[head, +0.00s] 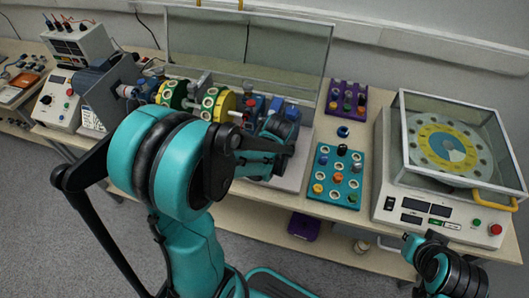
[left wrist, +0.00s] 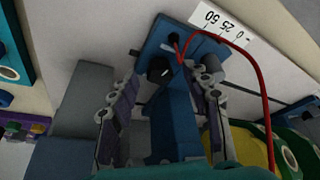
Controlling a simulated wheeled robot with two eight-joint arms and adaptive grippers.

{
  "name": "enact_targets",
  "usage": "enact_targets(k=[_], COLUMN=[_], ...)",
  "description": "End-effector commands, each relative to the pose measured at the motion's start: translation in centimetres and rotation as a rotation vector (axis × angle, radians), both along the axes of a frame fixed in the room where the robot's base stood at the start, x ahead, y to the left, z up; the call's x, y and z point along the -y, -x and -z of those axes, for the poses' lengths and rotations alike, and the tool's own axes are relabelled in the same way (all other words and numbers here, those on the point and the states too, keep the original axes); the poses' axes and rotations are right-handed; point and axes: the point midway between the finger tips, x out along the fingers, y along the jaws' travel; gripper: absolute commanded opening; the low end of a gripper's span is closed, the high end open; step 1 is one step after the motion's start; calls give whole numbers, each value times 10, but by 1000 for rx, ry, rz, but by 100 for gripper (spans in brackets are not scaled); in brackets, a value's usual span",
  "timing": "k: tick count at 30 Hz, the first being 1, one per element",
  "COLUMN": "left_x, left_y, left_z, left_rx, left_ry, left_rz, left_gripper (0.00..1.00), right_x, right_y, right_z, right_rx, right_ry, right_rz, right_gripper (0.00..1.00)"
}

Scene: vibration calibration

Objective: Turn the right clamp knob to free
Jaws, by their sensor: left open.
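In the left wrist view, a blue bearing stand (left wrist: 172,125) carries a black knob (left wrist: 160,69) with a pale mark and a grey round part (left wrist: 211,68). I cannot tell for sure which is the right clamp knob. My left gripper (left wrist: 165,118) is open, its padded fingers on either side of the blue stand and short of the black knob. In the head view my left gripper (head: 285,150) is over the right end of the shaft rig and hides much of it. My right arm shows at the lower right; its fingers are not visible.
A red cable (left wrist: 262,80) loops beside the stand, near a 0-25-50 scale (left wrist: 220,25). Yellow-green discs (head: 216,104) sit left of my gripper, before a clear guard (head: 290,60). A teal socket board (head: 338,176) and a covered dial instrument (head: 450,190) stand right.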

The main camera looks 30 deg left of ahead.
Motion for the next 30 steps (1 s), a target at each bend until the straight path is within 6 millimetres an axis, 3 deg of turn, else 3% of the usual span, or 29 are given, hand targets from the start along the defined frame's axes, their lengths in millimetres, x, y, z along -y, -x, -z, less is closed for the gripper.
enact_targets(k=[5,18,24,30], left_x=[6,31,35,36], left_y=[4,24,28,29], left_z=[-15,-93,-108,-110], left_rx=[0,-1,-1,-1], left_ry=[0,0,-1,-1], left_rz=[1,2,1,0], left_gripper=[48,48,48,48], right_x=[0,0,0,0], right_y=[0,0,0,0], right_z=[0,0,0,0], right_rx=[0,0,0,0], right_ry=[0,0,0,0], right_rz=[0,0,0,0], right_gripper=[0,0,0,0])
